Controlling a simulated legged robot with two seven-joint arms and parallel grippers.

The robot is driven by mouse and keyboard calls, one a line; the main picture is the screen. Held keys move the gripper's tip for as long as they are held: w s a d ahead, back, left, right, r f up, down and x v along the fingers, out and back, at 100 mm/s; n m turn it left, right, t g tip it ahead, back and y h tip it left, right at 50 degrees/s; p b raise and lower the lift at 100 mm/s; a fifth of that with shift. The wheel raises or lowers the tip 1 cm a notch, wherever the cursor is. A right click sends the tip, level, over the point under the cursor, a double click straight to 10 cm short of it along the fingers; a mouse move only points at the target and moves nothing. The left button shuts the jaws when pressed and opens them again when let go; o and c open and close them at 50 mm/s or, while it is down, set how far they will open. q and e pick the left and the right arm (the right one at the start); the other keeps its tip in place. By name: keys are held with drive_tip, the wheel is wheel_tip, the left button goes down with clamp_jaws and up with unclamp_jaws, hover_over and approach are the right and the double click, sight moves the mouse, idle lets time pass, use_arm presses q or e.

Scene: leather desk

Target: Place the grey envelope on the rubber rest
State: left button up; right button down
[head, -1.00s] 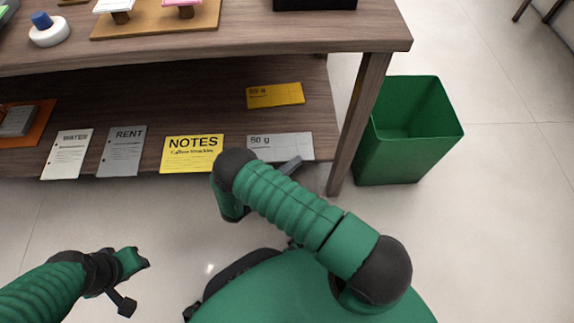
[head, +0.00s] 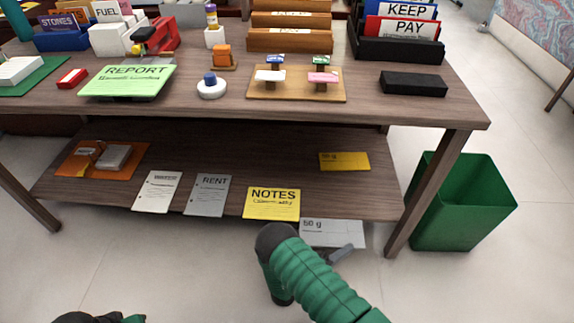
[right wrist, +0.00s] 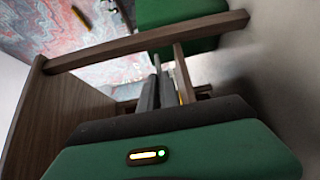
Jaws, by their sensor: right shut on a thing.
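The grey envelope (head: 333,232), marked "50 g", is off the front edge of the lower shelf, right of the yellow NOTES card. My right gripper (head: 341,253) is shut on its near edge, with my forearm partly in front. In the right wrist view, the dark fingers (right wrist: 160,92) are close together; the envelope is hard to make out there. A black block (head: 413,83) on the desk top at right looks like the rubber rest; nothing lies on it. My left gripper (head: 132,319) barely shows at the bottom edge, so its jaws are hidden.
The desk top (head: 370,110) overhangs the shelf (head: 270,150). A yellow envelope (head: 344,161) lies on the shelf. A wooden stand (head: 297,95) and a black file holder (head: 400,48) stand near the block. A desk leg (head: 428,195) and a green bin (head: 465,205) are at right.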

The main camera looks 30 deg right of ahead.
drive_tip(key=w+a+r+n+t+y+p, duration=0.2)
drive_tip(key=a+r+n+t+p, duration=0.15)
drive_tip(key=a+r, duration=0.8)
drive_tip(key=w+a+r+n+t+y+p, duration=0.25)
drive_tip(key=a+r+t, duration=0.25)
drive_tip(key=a+r, duration=0.65)
wheel_tip(320, 180, up, 34)
drive_tip(key=s+d+p, duration=0.1)
drive_tip(key=d+p, duration=0.2)
drive_tip(key=p, duration=3.5)
drive_tip(key=w+r+n+t+y, duration=0.6)
drive_tip(key=n+y, duration=0.4)
drive_tip(key=y, duration=0.3)
drive_tip(key=shift+w+r+n+t, duration=0.25)
drive_tip(key=shift+w+t, duration=0.4)
drive_tip(key=shift+w, duration=0.5)
